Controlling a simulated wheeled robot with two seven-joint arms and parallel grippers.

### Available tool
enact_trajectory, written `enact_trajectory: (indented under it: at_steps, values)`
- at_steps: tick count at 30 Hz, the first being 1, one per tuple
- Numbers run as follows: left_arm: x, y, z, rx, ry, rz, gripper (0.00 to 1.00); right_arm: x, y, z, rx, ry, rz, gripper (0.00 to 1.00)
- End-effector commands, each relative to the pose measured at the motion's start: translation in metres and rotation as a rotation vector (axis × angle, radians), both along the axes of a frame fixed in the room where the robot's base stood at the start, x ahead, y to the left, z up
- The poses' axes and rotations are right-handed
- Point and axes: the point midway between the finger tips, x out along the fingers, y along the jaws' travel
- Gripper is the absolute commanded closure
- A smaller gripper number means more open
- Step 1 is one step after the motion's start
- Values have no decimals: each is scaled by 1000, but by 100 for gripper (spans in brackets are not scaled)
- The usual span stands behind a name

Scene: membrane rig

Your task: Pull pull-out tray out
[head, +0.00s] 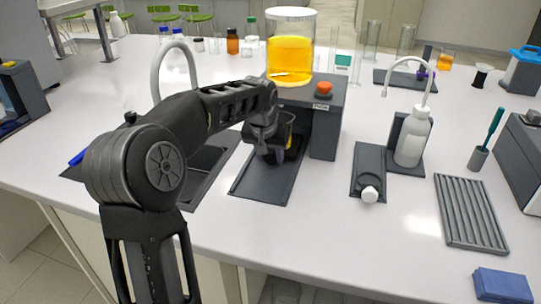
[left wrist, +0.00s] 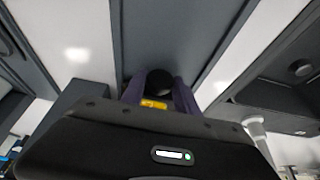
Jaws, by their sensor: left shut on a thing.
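The pull-out tray (head: 262,188) is a flat dark-grey slab on the white bench, reaching out from under the dark rig stand (head: 325,128). My left gripper (head: 273,152) is over the tray's inner part, at the front of the stand. In the left wrist view, the gripper (left wrist: 158,92) is shut on a dark rounded piece that seems to be the tray's handle; the fingers hide much of it. The tray's flat surface (left wrist: 178,35) runs away beyond the fingers. A glass vessel (head: 290,45) of yellow liquid stands on the rig. My right gripper is not in view.
A dark sink (head: 208,168) with a curved tap (head: 158,62) lies left of the tray, partly behind my left arm. To the right are a small dark plate (head: 369,160), a white wash bottle (head: 412,138) and a ribbed rack (head: 470,215). The bench in front of the tray is clear.

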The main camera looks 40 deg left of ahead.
Motion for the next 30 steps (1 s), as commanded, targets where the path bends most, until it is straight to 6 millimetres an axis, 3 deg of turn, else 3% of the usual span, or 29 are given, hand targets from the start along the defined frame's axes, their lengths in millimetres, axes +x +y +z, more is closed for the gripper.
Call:
enact_trajectory:
  at_steps: [10, 30]
  values:
    - [0, 0, 0, 0, 0, 0, 100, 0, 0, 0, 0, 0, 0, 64]
    - [0, 0, 0, 0, -1, 0, 100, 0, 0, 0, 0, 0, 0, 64]
